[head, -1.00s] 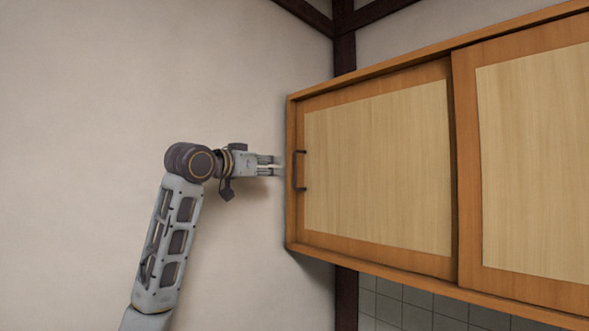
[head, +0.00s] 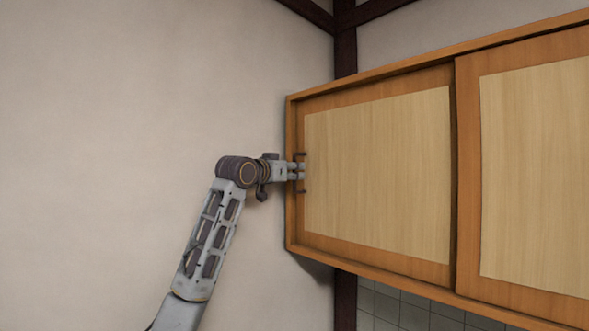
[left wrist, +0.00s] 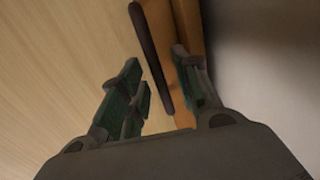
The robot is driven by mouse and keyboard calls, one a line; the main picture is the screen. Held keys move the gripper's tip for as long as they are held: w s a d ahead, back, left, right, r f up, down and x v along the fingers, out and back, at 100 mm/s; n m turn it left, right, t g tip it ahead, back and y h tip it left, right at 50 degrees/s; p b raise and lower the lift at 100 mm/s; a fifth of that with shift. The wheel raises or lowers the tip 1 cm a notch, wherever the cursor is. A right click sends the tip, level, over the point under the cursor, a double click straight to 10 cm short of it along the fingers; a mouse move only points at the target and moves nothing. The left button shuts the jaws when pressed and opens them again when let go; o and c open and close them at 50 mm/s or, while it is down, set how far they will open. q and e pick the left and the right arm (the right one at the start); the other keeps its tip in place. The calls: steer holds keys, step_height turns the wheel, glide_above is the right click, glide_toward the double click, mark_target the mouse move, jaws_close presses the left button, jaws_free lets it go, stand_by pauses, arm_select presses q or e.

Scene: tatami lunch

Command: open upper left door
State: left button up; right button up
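The upper left door (head: 380,175) is a sliding panel of pale wood in an orange-brown frame, closed at the left end of the wall cabinet. Its dark upright bar handle (left wrist: 151,58) is near the door's left edge. My left gripper (head: 301,171) comes from the left and overlaps the handle's middle in the head view, hiding part of it. In the left wrist view, the left gripper (left wrist: 163,87) is open, with its green-padded fingers on either side of the handle. A gap shows between the handle and each finger. My right gripper is not in view.
A second door panel (head: 535,175) stands to the right, its edge overlapping in front of the left door. The cabinet frame (head: 291,225) edges the left side. A plain wall (head: 120,120) is left of it, and grey tiles (head: 400,308) lie below.

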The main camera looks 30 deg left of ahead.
arm_select(q)
steer(key=shift+w+d, duration=0.1)
steer(key=shift+w, duration=0.45)
jaws_close()
